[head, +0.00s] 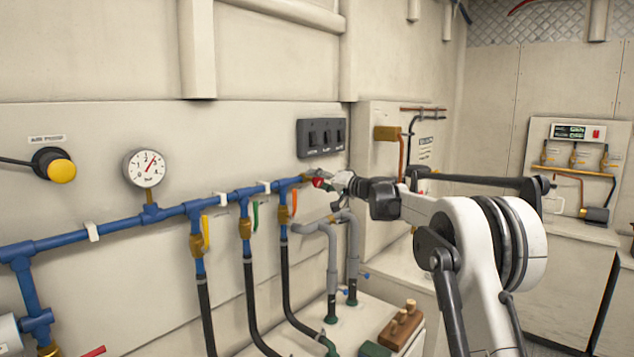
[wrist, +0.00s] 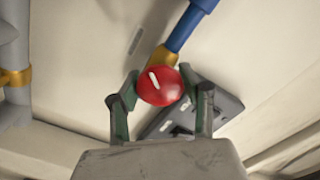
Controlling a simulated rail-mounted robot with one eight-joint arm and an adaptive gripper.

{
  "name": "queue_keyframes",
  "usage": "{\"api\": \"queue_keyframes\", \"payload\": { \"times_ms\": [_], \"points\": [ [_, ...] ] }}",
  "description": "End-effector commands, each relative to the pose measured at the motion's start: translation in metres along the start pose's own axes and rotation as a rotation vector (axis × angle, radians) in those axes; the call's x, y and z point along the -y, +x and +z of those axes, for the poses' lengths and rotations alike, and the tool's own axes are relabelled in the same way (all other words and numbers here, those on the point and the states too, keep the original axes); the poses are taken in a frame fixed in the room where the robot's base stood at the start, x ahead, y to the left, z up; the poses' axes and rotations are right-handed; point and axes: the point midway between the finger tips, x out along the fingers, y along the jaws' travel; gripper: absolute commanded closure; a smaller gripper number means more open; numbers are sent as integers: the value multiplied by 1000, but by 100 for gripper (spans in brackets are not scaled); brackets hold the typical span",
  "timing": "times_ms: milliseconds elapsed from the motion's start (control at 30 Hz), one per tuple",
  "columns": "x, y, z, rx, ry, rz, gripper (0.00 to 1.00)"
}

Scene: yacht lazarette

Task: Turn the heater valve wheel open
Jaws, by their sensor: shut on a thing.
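The valve wheel (wrist: 160,87) is a small red round knob with a white mark on its face, seen in the middle of the wrist view. It sits at the end of a brass fitting on the blue pipe (wrist: 190,25). My gripper (wrist: 160,95) has one finger on each side of the wheel and is shut on it. In the head view the red wheel (head: 319,183) shows at the right end of the blue pipe, with my gripper (head: 328,182) at it and partly hiding it. The white mark tilts slightly from upright in the wrist view.
A black switch panel (head: 321,138) is on the wall just above the wheel; it also shows behind my gripper in the wrist view. Grey pipes (head: 331,250) stand just below. Brass valves with coloured levers (head: 245,228) and a gauge (head: 144,168) are to the left.

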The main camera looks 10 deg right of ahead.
Motion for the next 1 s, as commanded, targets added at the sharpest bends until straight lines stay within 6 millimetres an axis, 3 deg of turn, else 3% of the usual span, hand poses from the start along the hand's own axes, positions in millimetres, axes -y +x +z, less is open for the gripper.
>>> {"api": "queue_keyframes", "payload": {
  "times_ms": [600,1000],
  "points": [
    [0,0,1,1,-577,0,88],
    [0,0,1,1,-832,0,88]
  ]
}}
